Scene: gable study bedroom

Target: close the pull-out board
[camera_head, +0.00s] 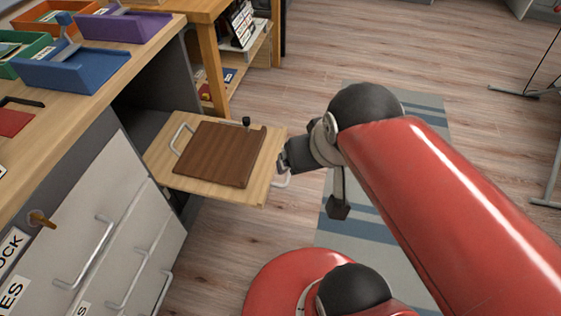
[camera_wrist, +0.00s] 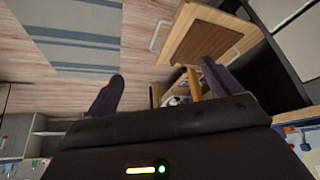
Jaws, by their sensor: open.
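The pull-out board (camera_head: 256,190) is a light wood shelf sticking out from the desk's open bay. A dark brown wooden panel (camera_head: 215,152) with a small black knob lies on it, beside a grey bar handle on its left part. A pale handle (camera_head: 282,182) shows at the board's outer edge, partly behind my gripper (camera_head: 292,158). My gripper is close beside that outer edge; contact cannot be told. In the wrist view, my gripper (camera_wrist: 164,86) has its dark fingers wide apart with nothing between them. The brown panel (camera_wrist: 205,32) and the handle (camera_wrist: 159,36) lie beyond them.
Grey drawers (camera_head: 95,225) with bar handles stand left of the board. The desk top (camera_head: 100,75) holds blue, purple, green and orange trays. A wooden shelf unit (camera_head: 212,65) stands behind. A striped rug (camera_head: 425,105) lies right on the open wood floor.

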